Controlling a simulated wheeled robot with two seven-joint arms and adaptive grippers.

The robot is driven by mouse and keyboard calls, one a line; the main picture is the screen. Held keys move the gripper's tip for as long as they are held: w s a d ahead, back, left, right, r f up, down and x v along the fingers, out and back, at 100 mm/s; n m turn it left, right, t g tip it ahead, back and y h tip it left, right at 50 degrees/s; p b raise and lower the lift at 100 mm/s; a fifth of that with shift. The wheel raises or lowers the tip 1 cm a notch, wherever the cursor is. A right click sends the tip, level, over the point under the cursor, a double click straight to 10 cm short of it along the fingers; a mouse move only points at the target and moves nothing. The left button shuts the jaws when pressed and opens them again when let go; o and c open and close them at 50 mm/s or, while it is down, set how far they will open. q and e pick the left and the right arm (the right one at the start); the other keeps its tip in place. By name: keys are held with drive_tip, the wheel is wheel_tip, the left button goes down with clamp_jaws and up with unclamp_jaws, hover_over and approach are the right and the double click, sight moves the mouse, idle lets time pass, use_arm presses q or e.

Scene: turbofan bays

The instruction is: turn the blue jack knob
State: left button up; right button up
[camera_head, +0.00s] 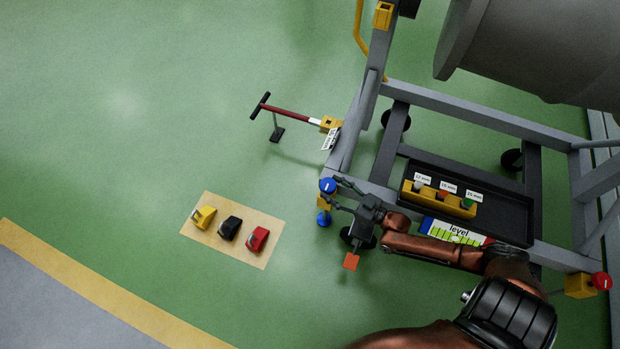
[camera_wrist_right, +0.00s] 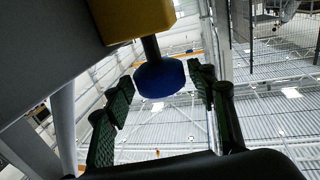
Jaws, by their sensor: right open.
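The blue jack knob (camera_head: 327,185) is a round blue disc with a white mark, on top of a yellow block (camera_head: 324,202) at the near left corner of the grey stand. A blue foot (camera_head: 323,219) shows below the block. My right gripper (camera_head: 338,192) is open just right of the knob, its fingers reaching toward it. In the right wrist view the blue disc (camera_wrist_right: 159,78) on its dark stem lies between the two spread fingers. I see no clear contact. My left gripper is not in view.
A red-handled bar (camera_head: 290,112) juts left from another yellow block. A tan mat (camera_head: 215,248) with yellow, black and red items lies on the green floor. A black tray (camera_head: 515,205) and level card (camera_head: 455,232) are near my right arm. A red knob (camera_head: 601,281) is far right.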

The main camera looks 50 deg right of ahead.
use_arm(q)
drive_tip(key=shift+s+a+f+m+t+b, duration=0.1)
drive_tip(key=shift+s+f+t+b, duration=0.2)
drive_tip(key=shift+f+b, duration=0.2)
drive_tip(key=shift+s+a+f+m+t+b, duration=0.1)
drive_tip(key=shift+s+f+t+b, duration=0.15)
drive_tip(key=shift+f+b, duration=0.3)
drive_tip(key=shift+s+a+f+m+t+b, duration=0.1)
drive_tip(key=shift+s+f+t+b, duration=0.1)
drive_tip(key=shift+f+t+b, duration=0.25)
use_arm(e)
drive_tip(key=w+a, duration=0.1)
drive_tip(key=w, duration=0.6)
drive_tip(key=shift+w+a, duration=0.2)
drive_tip(key=shift+w, duration=0.05)
drive_tip(key=c, duration=1.1)
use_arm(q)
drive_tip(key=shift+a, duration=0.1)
use_arm(e)
drive_tip(key=shift+s+f, duration=0.1)
drive_tip(key=shift+c, duration=0.7)
drive_tip(key=shift+c, duration=0.3)
